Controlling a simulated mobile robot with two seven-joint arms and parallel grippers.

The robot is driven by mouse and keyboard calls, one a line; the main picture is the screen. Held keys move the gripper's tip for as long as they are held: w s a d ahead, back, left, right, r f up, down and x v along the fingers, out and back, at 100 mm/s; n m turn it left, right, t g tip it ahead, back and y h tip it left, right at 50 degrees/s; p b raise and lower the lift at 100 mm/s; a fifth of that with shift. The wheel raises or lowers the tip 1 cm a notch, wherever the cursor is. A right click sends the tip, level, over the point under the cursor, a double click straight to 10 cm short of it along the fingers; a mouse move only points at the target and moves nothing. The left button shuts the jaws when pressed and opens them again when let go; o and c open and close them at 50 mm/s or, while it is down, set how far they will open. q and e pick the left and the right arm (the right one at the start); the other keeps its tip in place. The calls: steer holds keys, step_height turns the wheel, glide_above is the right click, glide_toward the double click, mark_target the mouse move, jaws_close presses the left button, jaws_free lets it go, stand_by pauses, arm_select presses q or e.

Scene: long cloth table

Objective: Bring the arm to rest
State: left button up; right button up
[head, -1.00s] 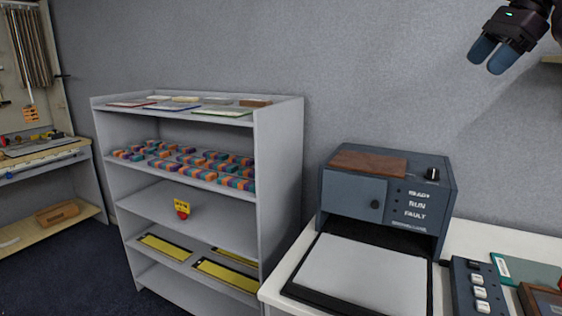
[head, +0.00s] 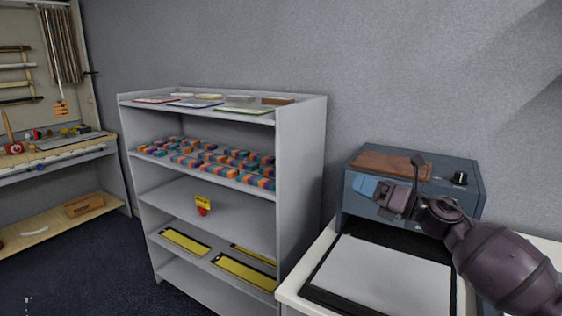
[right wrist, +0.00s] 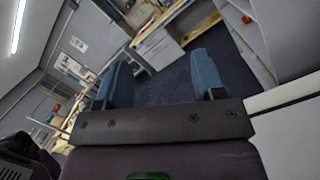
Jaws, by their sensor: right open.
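My right gripper (head: 370,187) is in the head view, in front of the blue-grey machine. Its arm comes in from the lower right and hides much of the machine's front panel. In the right wrist view, the two blue fingers of this gripper (right wrist: 162,82) stand apart with nothing between them, so it is open and empty. Beyond the fingers lies dark floor. My left gripper is not in view.
The blue-grey machine (head: 363,209) has a brown board (head: 392,165) on top and a pale flat bed (head: 385,275) in front. A grey shelf unit (head: 302,190) with coloured blocks stands left of it. A workbench (head: 60,151) is at far left. Dark floor (head: 85,255) is open between.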

steer(key=s+d+f+m+t+h, duration=0.2)
steer(key=s+d+f+m+h, duration=0.2)
steer(key=s+f+m+h, duration=0.85)
steer(key=s+d+f+m+t+h, duration=0.2)
steer(key=s+d+f+m+h, duration=0.25)
steer(key=f+m, duration=0.95)
steer(key=s+f+m+g, duration=0.2)
steer(key=s+m+g, duration=0.45)
steer(key=s, duration=0.75)
steer(key=s+f+m+g, duration=0.3)
steer(key=s+m+g, duration=0.35)
steer(key=s, duration=0.75)
arm_select(q)
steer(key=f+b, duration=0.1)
steer(key=b, duration=0.1)
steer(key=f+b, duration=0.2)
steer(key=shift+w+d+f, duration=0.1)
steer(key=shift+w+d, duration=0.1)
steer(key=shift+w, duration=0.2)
arm_select(e)
steer(key=w+f+t, duration=0.4)
steer(key=f, duration=0.3)
steer(key=w+f+t, duration=0.3)
steer(key=f+t, duration=0.2)
steer(key=f, duration=0.2)
steer(key=shift+w, duration=0.35)
